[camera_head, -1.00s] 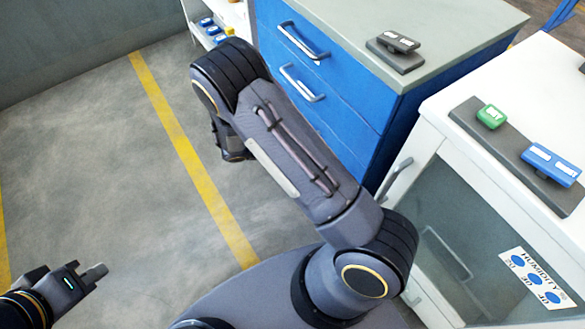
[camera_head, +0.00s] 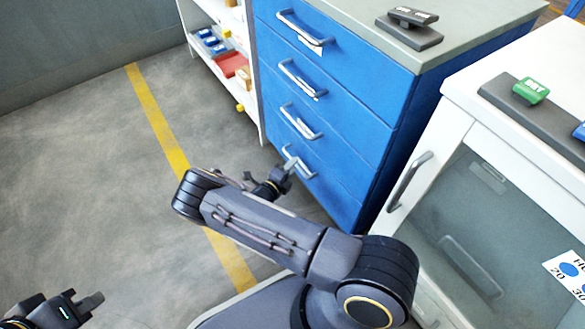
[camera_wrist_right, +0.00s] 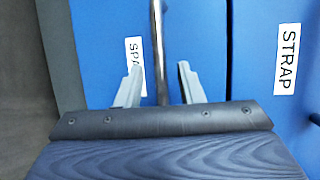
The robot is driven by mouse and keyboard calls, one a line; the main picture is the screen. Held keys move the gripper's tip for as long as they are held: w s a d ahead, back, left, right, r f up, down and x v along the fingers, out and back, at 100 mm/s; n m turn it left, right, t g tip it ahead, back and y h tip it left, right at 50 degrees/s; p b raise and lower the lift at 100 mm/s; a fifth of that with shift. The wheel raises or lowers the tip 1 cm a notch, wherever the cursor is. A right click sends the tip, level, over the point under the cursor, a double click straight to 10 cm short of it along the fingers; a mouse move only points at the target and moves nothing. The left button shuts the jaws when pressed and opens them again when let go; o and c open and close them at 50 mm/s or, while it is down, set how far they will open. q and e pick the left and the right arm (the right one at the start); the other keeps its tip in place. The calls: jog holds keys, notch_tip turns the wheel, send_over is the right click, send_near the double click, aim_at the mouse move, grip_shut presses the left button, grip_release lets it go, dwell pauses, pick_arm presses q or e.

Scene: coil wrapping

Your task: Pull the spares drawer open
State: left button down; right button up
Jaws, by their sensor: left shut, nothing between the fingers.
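The spares drawer (camera_head: 325,185) is the lowest drawer front in the blue cabinet and sits flush with the others. Its metal bar handle (camera_head: 305,172) is partly covered by my right gripper (camera_head: 289,164). In the right wrist view the gripper (camera_wrist_right: 157,75) is open, with a finger on each side of the handle bar (camera_wrist_right: 156,30). Gaps show between the bar and both fingers. The label (camera_wrist_right: 134,62) reads "SPA", its rest hidden behind the bar or finger. My left gripper (camera_head: 92,300) is shut and empty at the lower left, far from the cabinet.
The drawer labelled STRAP (camera_wrist_right: 265,60) lies beside the spares drawer in the right wrist view. A white shelf unit (camera_head: 243,120) stands left of the cabinet. A white cabinet with a glass door (camera_head: 470,215) stands at right. Floor (camera_head: 90,180) left of the cabinet is clear.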

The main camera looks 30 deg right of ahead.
jog(key=shift+w+d, duration=0.25)
jog(key=shift+d, duration=0.3)
grip_shut()
jog(key=shift+a, duration=0.1)
